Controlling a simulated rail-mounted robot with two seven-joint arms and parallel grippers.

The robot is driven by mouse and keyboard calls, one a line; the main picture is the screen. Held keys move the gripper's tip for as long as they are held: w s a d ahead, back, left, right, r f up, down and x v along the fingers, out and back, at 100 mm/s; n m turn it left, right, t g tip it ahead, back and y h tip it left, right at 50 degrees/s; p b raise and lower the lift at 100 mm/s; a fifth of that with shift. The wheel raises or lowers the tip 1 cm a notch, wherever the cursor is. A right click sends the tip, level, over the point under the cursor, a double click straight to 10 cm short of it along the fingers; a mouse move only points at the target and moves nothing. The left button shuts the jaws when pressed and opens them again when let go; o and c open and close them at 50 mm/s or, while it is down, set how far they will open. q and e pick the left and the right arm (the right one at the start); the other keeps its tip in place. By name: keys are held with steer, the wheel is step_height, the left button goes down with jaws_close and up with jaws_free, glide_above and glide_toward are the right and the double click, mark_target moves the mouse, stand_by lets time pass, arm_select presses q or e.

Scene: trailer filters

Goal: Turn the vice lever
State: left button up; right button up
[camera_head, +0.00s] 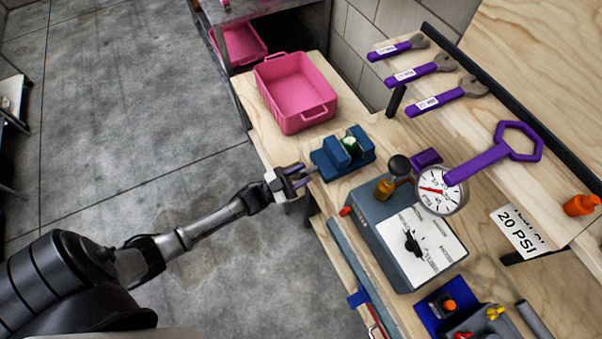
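A blue vice (330,160) stands on the wooden bench, with a green and white piece (350,145) between its jaws. The vice lever is hard to make out; a thin grey part shows at the vice's left side, by my fingers. My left gripper (302,174) is at the left side of the vice, its fingertips close to that part. Whether the fingers are open or shut on the lever is too small to tell. My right gripper is not in view.
A pink bin (297,92) stands behind the vice. A grey box with a dial (408,240) and a round gauge (441,190) stand to the right. Purple-handled wrenches (420,74) hang on the wooden board. Open floor (130,120) lies to the left.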

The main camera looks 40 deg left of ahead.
arm_select(q)
steer(key=shift+o, duration=0.2)
steer(key=v, duration=1.4)
steer(key=shift+r, duration=0.1)
steer(key=shift+w, duration=0.1)
